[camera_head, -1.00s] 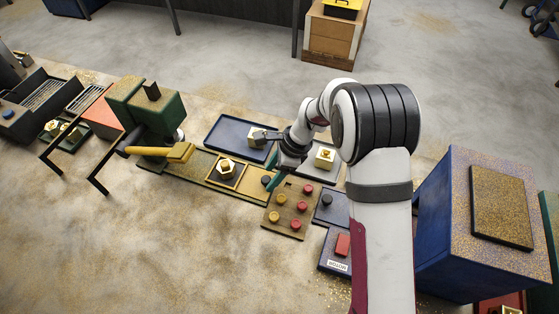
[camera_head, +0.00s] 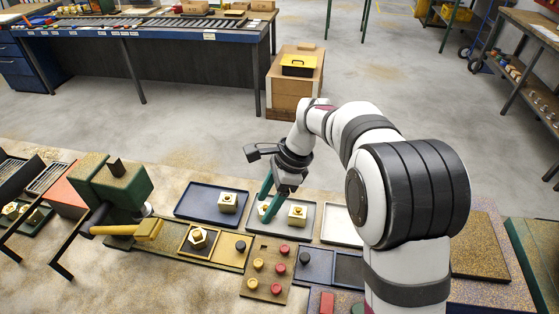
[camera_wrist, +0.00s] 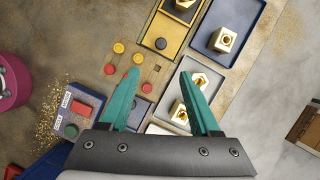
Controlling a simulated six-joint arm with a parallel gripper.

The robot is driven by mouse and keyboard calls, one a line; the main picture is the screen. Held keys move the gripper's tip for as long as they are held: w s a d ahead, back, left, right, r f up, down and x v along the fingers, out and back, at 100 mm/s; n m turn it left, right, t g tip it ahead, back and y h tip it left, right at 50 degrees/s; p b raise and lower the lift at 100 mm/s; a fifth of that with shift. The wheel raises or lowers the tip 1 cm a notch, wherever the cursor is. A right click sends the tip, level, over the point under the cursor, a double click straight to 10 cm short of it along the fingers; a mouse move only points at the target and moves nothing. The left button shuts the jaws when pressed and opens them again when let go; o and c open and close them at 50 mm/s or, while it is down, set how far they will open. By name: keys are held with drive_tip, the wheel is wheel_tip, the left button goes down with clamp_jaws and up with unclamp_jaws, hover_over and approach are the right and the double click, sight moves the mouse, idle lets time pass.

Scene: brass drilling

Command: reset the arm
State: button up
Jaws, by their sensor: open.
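My gripper (camera_head: 266,201) hangs over the grey tray (camera_head: 288,222) in the head view. Its two teal fingers are apart, with nothing between them; they also show in the wrist view (camera_wrist: 153,95). Two brass blocks show at the grey tray, one (camera_head: 297,211) right of the fingers and one (camera_head: 265,208) partly hidden behind them. Another brass block (camera_head: 228,201) sits on the dark blue tray (camera_head: 190,207). A further brass piece (camera_head: 197,237) sits in the yellow-framed fixture (camera_head: 182,249) by the green drill press (camera_head: 112,188).
A brown panel (camera_head: 268,268) with red and yellow buttons lies in front of the trays. A white tray (camera_head: 333,232) is right of the grey one. A wooden crate (camera_head: 293,90) with a yellow-black box stands behind, across open floor.

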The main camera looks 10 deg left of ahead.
drive_tip(key=s+d+r+n, duration=0.3)
drive_tip(key=s+d+r, duration=0.3)
drive_tip(key=s+d, duration=0.15)
drive_tip(key=s+d+f+n+h, duration=0.1)
drive_tip(key=s+d+n, duration=0.1)
drive_tip(key=s+d, duration=0.3)
drive_tip(key=s+d+n+t+h, duration=0.1)
drive_tip(key=s+d+n, duration=0.2)
drive_tip(key=s, duration=1)
drive_tip(key=shift+s+d+f, duration=0.15)
drive_tip(key=shift+d+f, duration=0.2)
drive_tip(key=shift+d, duration=0.9)
